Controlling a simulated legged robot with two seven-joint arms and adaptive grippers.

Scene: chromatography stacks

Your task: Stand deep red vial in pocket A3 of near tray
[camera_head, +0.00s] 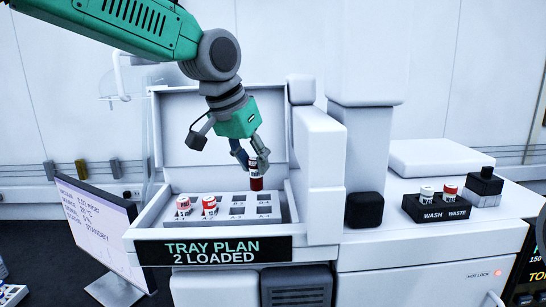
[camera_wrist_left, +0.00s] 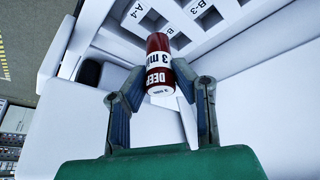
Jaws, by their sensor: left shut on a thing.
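My left gripper (camera_head: 254,157) is shut on the deep red vial (camera_head: 256,184). It holds the vial about upright above the right part of the tray (camera_head: 225,220), apart from its surface as far as I can tell. In the left wrist view the vial (camera_wrist_left: 158,70) sits between the two fingers (camera_wrist_left: 160,88), and its label reads "DEEP". Beyond it that view shows the white tray (camera_wrist_left: 222,42) with dark square pockets and printed marks A-4 and B-3. Pocket A3 cannot be picked out for sure. My right gripper is not in view.
Two red-and-white vials (camera_head: 183,203) (camera_head: 209,204) stand at the tray's left. An open lid (camera_head: 215,120) rises behind, and a white housing (camera_head: 318,165) stands close on the right. A black wash and waste block (camera_head: 435,206) holds two vials farther right.

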